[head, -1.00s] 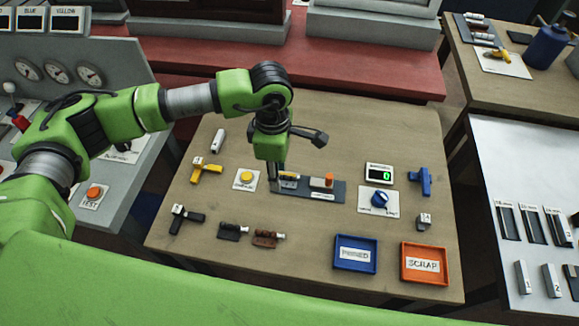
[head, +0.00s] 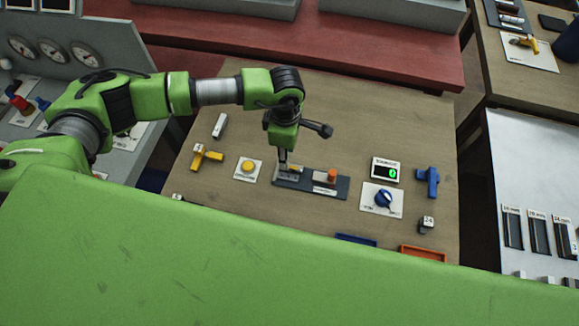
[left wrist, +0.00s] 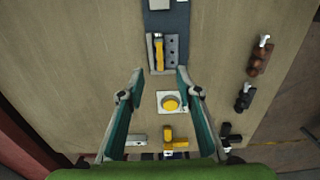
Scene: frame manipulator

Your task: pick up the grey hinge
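A grey plate with holes (left wrist: 171,50), which looks like the grey hinge, lies at the near end of the dark fixture strip (left wrist: 167,21) in the left wrist view. A yellow-handled piece (left wrist: 159,52) lies along it. In the head view the grey piece (head: 292,169) is small and partly hidden by my gripper, at the left end of the dark strip (head: 330,188). My left gripper (left wrist: 160,72) is open, its fingertips apart on either side of the plate's near edge, with nothing between them. It points down there in the head view (head: 284,165). My right gripper is not in view.
A yellow button (head: 248,166) and a yellow part (head: 206,157) are to the left. A counter display (head: 386,170), blue knob (head: 384,198) and blue part (head: 427,182) are to the right. My green body hides the table's front and most of the blue (head: 357,240) and orange (head: 423,253) trays.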

